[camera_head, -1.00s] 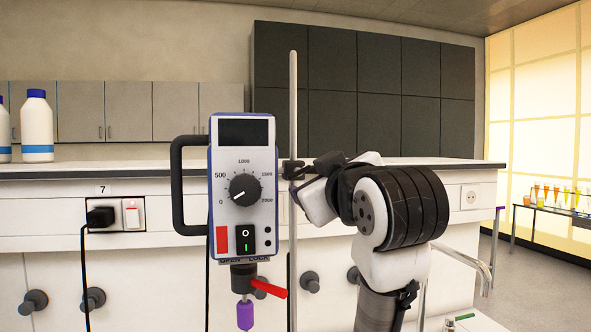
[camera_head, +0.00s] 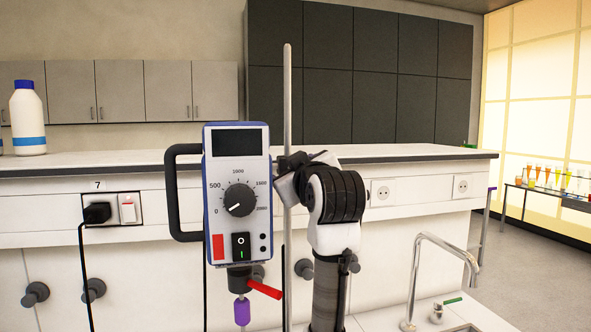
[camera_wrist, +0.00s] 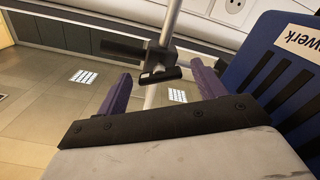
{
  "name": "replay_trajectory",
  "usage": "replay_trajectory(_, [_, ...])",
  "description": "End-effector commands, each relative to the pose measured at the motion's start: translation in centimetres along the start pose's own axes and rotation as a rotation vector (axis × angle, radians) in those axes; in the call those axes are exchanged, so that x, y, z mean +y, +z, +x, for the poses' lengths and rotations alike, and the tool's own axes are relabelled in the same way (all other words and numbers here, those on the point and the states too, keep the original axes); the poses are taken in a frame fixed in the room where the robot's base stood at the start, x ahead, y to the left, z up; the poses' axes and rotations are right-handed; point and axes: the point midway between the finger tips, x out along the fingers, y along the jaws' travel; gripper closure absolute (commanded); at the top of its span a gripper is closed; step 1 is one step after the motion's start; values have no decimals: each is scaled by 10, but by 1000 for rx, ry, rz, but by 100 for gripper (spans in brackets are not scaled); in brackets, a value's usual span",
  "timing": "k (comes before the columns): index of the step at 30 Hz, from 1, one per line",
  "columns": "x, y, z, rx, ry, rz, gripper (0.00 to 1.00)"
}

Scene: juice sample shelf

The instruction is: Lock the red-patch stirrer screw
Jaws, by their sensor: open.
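The stirrer (camera_head: 238,190) is a blue-and-white box with a dial, a dark display and a red patch (camera_head: 218,247). A red lever (camera_head: 264,289) sticks out beside the black chuck (camera_head: 240,278) under it; a purple piece (camera_head: 242,311) hangs below. A black clamp (camera_wrist: 165,55) grips the upright metal rod (camera_head: 288,90) beside the stirrer. In the wrist view, my gripper (camera_wrist: 160,68) is open, its purple fingers either side of the clamp's black handle end (camera_wrist: 158,76). I cannot tell if they touch it. In the head view my gripper's fingers are hidden.
A white bench (camera_head: 400,153) with drawers and sockets runs behind the stirrer. A bottle with a blue cap (camera_head: 27,120) stands on it at left. A black plug and cable (camera_head: 97,213) hang at left. A metal tap (camera_head: 450,250) rises at lower right.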

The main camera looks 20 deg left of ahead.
Motion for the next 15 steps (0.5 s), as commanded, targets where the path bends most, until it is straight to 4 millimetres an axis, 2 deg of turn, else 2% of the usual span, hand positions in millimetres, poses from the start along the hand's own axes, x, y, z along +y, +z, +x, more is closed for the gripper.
replay_trajectory(1, [0,0,0,0,0,0,31])
replay_trajectory(11, [0,0,0,1,0,0,74])
replay_trajectory(15, [0,0,0,1,0,18,76])
